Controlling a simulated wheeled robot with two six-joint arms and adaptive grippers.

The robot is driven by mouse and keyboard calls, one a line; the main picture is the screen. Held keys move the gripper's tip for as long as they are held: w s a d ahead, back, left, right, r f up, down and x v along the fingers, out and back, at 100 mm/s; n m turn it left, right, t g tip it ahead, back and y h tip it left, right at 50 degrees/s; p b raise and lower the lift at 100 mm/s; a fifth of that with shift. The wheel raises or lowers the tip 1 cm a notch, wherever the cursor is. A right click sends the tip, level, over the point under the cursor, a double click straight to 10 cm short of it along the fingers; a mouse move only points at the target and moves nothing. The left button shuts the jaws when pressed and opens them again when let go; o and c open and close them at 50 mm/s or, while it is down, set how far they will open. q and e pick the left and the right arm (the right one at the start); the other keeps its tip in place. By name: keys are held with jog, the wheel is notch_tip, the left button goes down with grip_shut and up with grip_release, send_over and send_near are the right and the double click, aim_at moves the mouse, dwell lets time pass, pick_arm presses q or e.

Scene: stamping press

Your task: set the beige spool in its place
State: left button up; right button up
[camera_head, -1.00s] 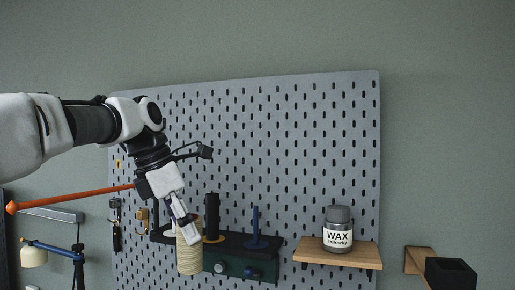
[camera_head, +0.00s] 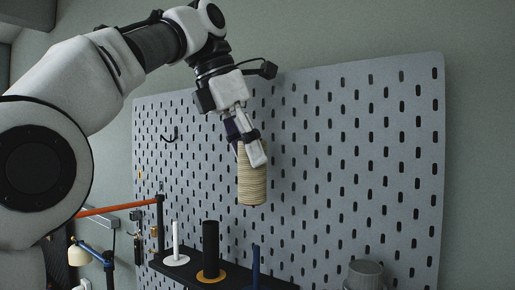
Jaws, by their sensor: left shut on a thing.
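The beige spool (camera_head: 252,186) is a ribbed cylinder, held roughly upright in front of the grey pegboard. My left gripper (camera_head: 249,155) is shut on its upper part. Below it, a black shelf (camera_head: 231,272) carries a white peg (camera_head: 175,240) on a pale disc, a thick black peg (camera_head: 211,248) on an orange disc, and a blue peg (camera_head: 256,265). The spool hangs above the shelf, apart from the pegs, to the upper right of the black one. My right gripper is not in view.
The pegboard (camera_head: 340,170) stands behind the shelf. A grey jar (camera_head: 366,274) shows at the bottom right. An orange bar (camera_head: 117,208) and a small lamp (camera_head: 80,255) are at the lower left.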

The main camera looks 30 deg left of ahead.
aim_at(253, 178)
pick_arm(q)
jog(key=shift+s+a+f, duration=0.1)
jog(key=shift+s, duration=0.05)
jog(key=b+x, duration=0.1)
jog(key=x, duration=0.1)
jog(key=b+x, duration=0.1)
jog(key=x, duration=0.1)
jog(key=shift+w, duration=0.3)
jog(key=shift+s+f+b, duration=0.15)
jog(key=shift+f+b, duration=0.15)
jog(key=shift+b, duration=0.25)
jog(key=shift+s+a+f, duration=0.25)
jog(key=shift+s+a, duration=0.05)
jog(key=shift+s, duration=0.1)
jog(key=shift+w+d+r, duration=0.1)
jog(key=shift+w+d, duration=0.15)
jog(key=shift+w, duration=0.1)
jog(key=shift+s, duration=0.15)
jog(key=shift+p, duration=0.3)
